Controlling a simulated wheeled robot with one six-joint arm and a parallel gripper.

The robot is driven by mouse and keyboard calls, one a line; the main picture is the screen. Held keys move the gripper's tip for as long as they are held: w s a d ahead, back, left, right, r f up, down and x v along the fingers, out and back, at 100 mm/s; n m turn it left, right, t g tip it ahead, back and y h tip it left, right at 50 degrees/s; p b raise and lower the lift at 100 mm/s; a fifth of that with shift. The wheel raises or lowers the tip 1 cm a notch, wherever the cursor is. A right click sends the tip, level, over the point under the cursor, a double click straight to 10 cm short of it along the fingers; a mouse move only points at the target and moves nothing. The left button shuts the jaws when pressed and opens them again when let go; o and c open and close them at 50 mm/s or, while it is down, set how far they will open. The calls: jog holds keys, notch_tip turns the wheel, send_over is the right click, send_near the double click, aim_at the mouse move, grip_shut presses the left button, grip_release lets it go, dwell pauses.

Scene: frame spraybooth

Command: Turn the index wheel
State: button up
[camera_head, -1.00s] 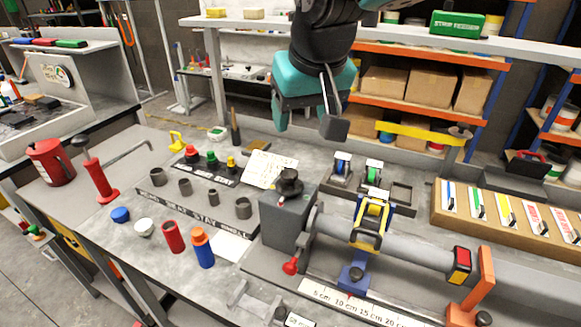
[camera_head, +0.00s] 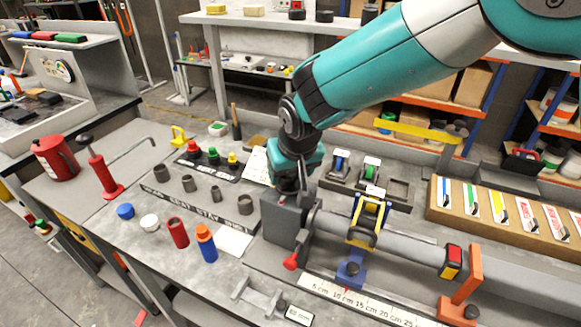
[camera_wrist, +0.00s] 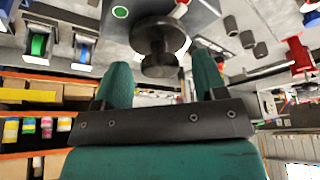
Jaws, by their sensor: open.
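The index wheel looks to be the dark round knob (camera_wrist: 158,48) on top of the grey block (camera_head: 283,222) at the left end of the grey shaft. In the head view my gripper (camera_head: 291,182) is down at the top of this block and hides the knob. In the wrist view my gripper (camera_wrist: 161,64) is open, one teal finger on each side of the knob. The knob lies between and just past the fingertips; I see no clear contact.
A red-tipped lever (camera_head: 290,262) sticks out of the block's front. The shaft (camera_head: 410,250) carries a yellow-and-blue clamp (camera_head: 368,220). An orange bracket (camera_head: 466,285) stands at its right end.

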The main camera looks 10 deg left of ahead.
jog(key=c, duration=0.9)
jog(key=shift+n+y, duration=0.3)
jog(key=shift+n, duration=0.2)
jog(key=n+g+y+b, duration=0.1)
jog(key=n, duration=0.2)
jog(key=shift+w+d+n+b, duration=0.1)
jog(key=shift+d+n+b, duration=0.05)
jog(key=shift+n+b, duration=0.25)
jog(key=n+g, duration=0.1)
jog(key=n, duration=0.1)
jog(key=n+g+y+b, duration=0.1)
jog(key=n, duration=0.2)
jog(key=shift+w+n, duration=0.15)
jog(key=shift+n, duration=0.15)
jog(key=n+g, duration=0.1)
jog(key=n, duration=0.1)
jog(key=n+g, duration=0.1)
jog(key=n, duration=0.2)
jog(key=shift+w, duration=0.15)
jog(key=shift+n+g+h, duration=0.5)
jog(key=shift+n+g, duration=0.2)
jog(key=shift+n, duration=1.5)
